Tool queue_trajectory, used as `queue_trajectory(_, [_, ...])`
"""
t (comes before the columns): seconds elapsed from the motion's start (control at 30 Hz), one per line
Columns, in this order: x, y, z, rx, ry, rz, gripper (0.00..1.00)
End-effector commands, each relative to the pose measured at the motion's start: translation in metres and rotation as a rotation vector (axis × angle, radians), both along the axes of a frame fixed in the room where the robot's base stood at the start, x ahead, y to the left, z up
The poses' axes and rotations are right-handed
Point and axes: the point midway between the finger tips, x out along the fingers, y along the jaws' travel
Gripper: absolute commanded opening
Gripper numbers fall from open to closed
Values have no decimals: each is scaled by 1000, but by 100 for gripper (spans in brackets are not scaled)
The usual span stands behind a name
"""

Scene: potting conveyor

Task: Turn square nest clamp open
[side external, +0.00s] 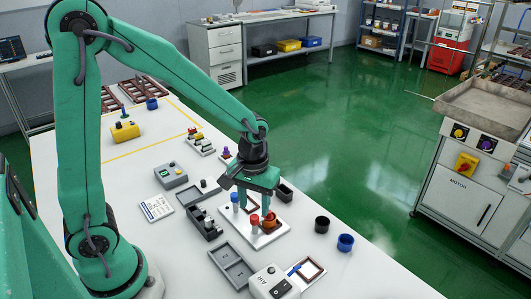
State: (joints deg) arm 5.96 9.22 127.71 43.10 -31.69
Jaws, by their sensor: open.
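A white plate (262,240) stands mid-table with a red-topped post (254,221), an orange-brown round part (270,222) and a blue-topped post (235,199) on it. A square brown frame (314,268) sits near the table's front, with a small blue lever (293,270) at its left side. Which of these is the square nest clamp I cannot tell for certain. My gripper (255,206) points down over the white plate. Its jaws are open, close above the orange-brown part and the red-topped post. Whether it touches either is unclear. My fingers partly hide the plate's middle.
A white box marked AIR (270,283) stands left of the square frame. A grey divided tray (232,266) lies left of the plate. Black (322,225) and blue (345,243) cups stand to the right. A dark compartment box (205,225) is close by on the left.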

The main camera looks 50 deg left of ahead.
Motion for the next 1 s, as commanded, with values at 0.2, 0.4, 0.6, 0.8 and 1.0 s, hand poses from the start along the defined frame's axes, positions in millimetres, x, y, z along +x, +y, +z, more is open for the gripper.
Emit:
queue_trajectory(0.2, [-1, 0, -24, 0, 2, 0, 43])
queue_trajectory(0.4, [0, 0, -36, 0, 1, 0, 43])
queue_trajectory(0.6, [0, 0, -38, 0, -1, 0, 43])
queue_trajectory(0.8, [0, 0, -38, 0, -1, 0, 31])
queue_trajectory(1.0, [0, 0, -37, 0, -1, 0, 0])
